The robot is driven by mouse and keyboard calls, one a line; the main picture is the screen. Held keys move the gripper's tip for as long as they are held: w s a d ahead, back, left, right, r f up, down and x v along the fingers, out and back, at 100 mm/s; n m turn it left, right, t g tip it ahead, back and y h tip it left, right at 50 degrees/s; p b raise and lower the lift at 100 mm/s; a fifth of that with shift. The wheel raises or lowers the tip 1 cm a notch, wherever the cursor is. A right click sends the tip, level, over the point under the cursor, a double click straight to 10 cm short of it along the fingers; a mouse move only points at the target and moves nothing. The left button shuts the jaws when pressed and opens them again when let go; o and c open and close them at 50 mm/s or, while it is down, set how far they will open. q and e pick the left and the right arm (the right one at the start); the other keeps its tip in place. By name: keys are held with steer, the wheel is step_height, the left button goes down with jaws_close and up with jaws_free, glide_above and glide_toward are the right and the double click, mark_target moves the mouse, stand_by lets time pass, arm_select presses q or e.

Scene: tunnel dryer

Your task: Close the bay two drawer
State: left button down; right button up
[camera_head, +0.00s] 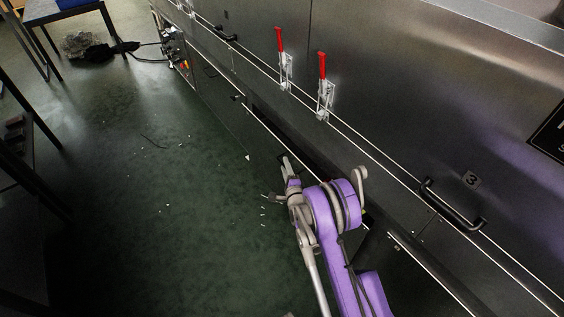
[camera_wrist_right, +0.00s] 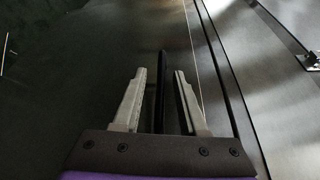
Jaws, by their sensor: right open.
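The dryer's steel front (camera_head: 400,90) runs diagonally across the head view. A long dark gap (camera_head: 290,145) runs along its lower part, beside my right gripper (camera_head: 281,175). I cannot tell for sure which low panel is the bay two drawer or how far out it stands. The right gripper is open, low by the front. In the right wrist view, its two grey fingers (camera_wrist_right: 160,74) are apart, with a thin dark upright edge (camera_wrist_right: 163,80) showing between them; contact cannot be told. The purple right arm hides part of the lower front. My left gripper is out of view.
Two red-handled clamps (camera_head: 322,66) stand on the front. A black bar handle (camera_head: 452,204) sits near a label "3" (camera_head: 471,179). The green floor (camera_head: 140,190) is mostly clear, with small white scraps. Dark table frames stand at the left.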

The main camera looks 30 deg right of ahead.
jaws_close()
steer(key=shift+r, duration=0.1)
stand_by(1.4)
